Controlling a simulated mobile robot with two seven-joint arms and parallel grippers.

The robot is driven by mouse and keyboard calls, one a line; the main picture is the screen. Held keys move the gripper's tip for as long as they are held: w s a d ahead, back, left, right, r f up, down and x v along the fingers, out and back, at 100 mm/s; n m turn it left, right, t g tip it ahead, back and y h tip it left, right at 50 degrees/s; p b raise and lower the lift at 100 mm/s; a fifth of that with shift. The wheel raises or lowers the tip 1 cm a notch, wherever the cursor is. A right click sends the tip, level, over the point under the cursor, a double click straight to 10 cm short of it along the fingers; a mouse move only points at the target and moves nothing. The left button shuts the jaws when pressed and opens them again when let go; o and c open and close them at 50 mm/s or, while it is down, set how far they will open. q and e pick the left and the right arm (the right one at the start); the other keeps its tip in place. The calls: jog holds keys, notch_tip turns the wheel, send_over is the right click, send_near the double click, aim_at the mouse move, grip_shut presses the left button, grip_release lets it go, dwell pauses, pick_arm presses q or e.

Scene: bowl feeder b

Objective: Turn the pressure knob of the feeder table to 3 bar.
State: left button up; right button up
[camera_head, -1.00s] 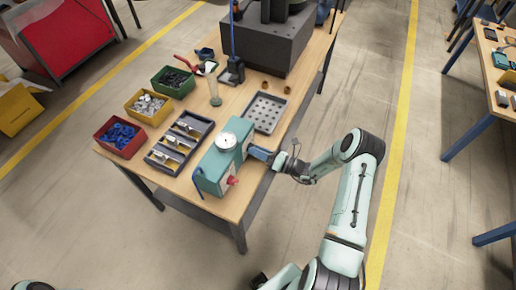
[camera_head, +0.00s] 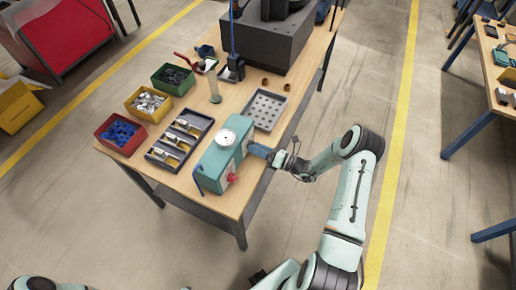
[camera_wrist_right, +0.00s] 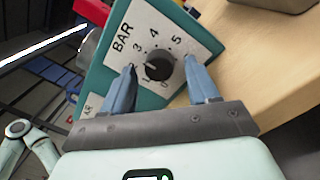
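The teal feeder control box (camera_head: 213,169) stands at the near end of the wooden table. A white dial plate marked BAR (camera_wrist_right: 136,27) is on its side. The black pressure knob (camera_wrist_right: 159,66) sits on this plate, with numbers around it. Its pale mark seems to point left, towards the low numbers; the exact value cannot be read. My right gripper (camera_wrist_right: 162,80) is open, with one blue finger on each side of the knob and gaps between them. In the head view, my right gripper (camera_head: 255,150) is at the box's right side. My left gripper is out of view.
A round white gauge (camera_head: 226,138) is on top of the box, and a red button (camera_head: 232,177) is on its near side. A slotted tray (camera_head: 162,153) and a perforated tray (camera_head: 282,101) flank the box. Red (camera_head: 104,137), yellow and green bins line the far edge.

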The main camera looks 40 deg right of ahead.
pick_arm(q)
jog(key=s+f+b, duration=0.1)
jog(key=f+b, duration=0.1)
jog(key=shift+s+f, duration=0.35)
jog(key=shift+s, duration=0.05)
pick_arm(e)
jog(key=r+v, duration=0.1)
jog(key=v, duration=1.2)
jog(key=shift+s+f, duration=0.25)
jog(key=shift+f, duration=0.2)
jog(key=s+a+f+n+g+y, duration=0.25)
jog(key=a+f+n+g, duration=0.3)
jog(key=a, duration=0.35)
jog(key=s+a+f+n+g+y, duration=0.2)
jog(key=s+a+f+n+g, duration=0.3)
jog(key=a, duration=0.5)
jog(key=s+a+f+n+g+h, duration=0.3)
jog(key=s+a+f+n+h, duration=0.1)
jog(key=n, duration=0.8)
jog(key=s+a+f+n+g+h, duration=0.4)
jog(key=s+a+n+h, duration=0.1)
jog(key=n, duration=0.8)
jog(key=shift+s, duration=0.3)
